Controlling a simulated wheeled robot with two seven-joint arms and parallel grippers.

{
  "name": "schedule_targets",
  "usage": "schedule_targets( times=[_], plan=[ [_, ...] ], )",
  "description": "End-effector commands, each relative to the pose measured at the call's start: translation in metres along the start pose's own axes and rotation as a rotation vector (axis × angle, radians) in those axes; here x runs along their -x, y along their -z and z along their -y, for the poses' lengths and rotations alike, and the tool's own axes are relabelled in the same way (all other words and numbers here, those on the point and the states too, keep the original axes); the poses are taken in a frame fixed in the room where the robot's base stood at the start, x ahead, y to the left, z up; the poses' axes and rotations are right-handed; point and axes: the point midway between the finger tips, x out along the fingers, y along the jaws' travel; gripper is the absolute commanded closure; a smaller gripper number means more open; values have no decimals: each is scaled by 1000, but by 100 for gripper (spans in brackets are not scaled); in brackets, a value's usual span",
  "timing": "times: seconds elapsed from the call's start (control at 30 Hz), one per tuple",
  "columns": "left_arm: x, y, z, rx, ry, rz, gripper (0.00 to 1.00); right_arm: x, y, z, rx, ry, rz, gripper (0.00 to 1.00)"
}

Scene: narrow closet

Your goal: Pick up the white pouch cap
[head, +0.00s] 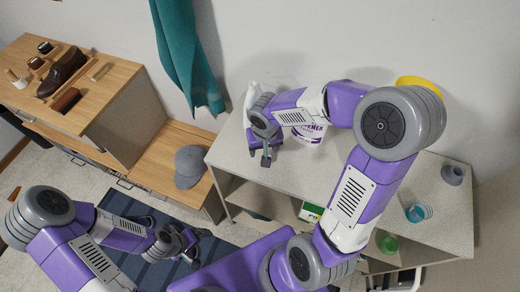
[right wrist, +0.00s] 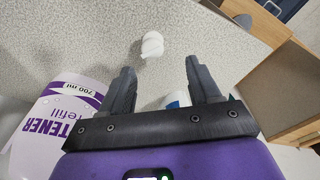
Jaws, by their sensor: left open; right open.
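The white cap (right wrist: 152,45) lies on the speckled grey counter in the right wrist view, just beyond the fingertips and apart from them. I cannot make it out in the head view, where my right arm covers part of the counter. My right gripper (right wrist: 158,68) is open, with nothing between its fingertips; in the head view it (head: 267,157) is low over the counter's left part. A white pouch with purple lettering (head: 310,134) stands beside it, also at the left of the wrist view (right wrist: 55,115). My left gripper (head: 194,246) is open, above the floor mat.
The counter (head: 280,172) also holds a white item (head: 251,96) at the back, a yellow item (head: 420,84), a grey cup (head: 453,174) and a blue cup (head: 418,212). A wooden bench with a grey cap (head: 189,165) stands left. A teal cloth (head: 183,50) hangs behind.

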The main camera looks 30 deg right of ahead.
Motion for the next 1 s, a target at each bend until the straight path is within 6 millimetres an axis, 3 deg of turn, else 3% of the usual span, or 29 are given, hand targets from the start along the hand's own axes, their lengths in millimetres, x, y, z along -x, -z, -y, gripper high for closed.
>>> schedule_targets(
  times=[0.43,0.77,1.0],
  plan=[
    [-14,0,5,1,0,0,0,-62,-3,-8,1,0,4,38],
    [-14,1,6,0,0,0,0,-67,-2,-8,0,1,2,38],
    [-14,1,6,0,0,0,0,-67,-2,-8,1,1,2,75]
  ],
)
